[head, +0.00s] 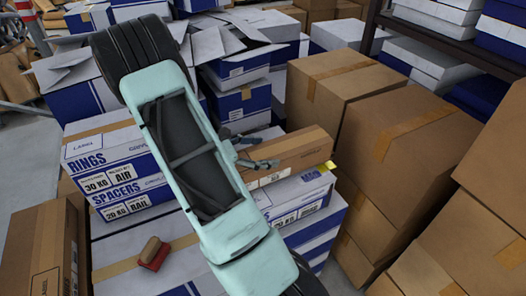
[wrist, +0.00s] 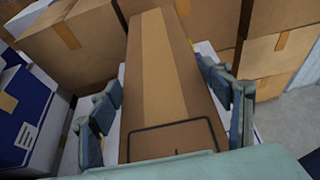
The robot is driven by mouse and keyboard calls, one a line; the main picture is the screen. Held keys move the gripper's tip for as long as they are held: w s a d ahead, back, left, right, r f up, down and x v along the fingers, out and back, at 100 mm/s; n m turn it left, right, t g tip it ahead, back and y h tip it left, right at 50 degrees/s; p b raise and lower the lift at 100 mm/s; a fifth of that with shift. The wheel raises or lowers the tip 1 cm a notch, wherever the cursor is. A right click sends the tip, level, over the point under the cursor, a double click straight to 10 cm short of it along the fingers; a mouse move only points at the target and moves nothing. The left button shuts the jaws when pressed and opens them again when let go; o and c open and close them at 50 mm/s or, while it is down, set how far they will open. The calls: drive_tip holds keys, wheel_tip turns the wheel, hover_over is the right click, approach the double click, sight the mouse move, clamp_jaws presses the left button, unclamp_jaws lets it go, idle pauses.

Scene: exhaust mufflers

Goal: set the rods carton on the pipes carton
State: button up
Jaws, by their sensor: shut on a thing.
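A long, slim brown carton with a tan tape strip, which I take to be the rods carton (head: 300,149), is between the fingers of my gripper (head: 250,150). No name can be read on it. In the wrist view the rods carton (wrist: 160,65) runs away from the camera, with a finger of my gripper (wrist: 168,112) along each long side. It is over or on a white-and-blue carton (head: 298,203); I cannot tell whether they touch. No label reading pipes is legible, so I cannot single out the pipes carton. My arm hides part of the stack.
The rings carton (head: 110,157) and spacers carton (head: 135,197) are stacked on the left. Large brown cartons (head: 395,140) stand close on the right. A red-and-brown block (head: 153,254) lies on a white carton top at the front. A brown carton (head: 32,250) stands at front left.

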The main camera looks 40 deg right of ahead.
drive_tip(key=shift+f+b, duration=0.45)
drive_tip(key=o, duration=2.1)
drive_tip(key=shift+o, duration=0.3)
drive_tip(key=shift+f, duration=0.1)
drive_tip(key=v, duration=1.2)
